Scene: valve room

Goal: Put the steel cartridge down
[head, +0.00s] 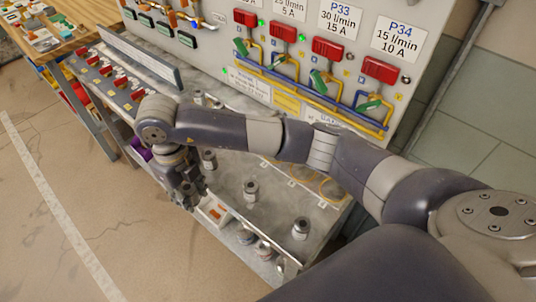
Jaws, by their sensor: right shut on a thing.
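My right gripper (187,192) hangs fingers-down over the front edge of the grey bench (275,215), left of the standing cartridges. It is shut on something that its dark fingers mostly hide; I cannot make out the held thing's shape. Grey steel cartridges stand upright on the bench: one (251,191) to the right of the gripper, one (300,228) near the right end, and one (208,158) just behind the gripper. My left gripper is not in view.
A panel with red switch boxes (329,54) and coloured pipes rises behind the bench. A white and orange box (215,210) and several cans (263,249) sit low at the front. A wooden table (60,37) with parts stands at upper left. Bare bench shows between the cartridges.

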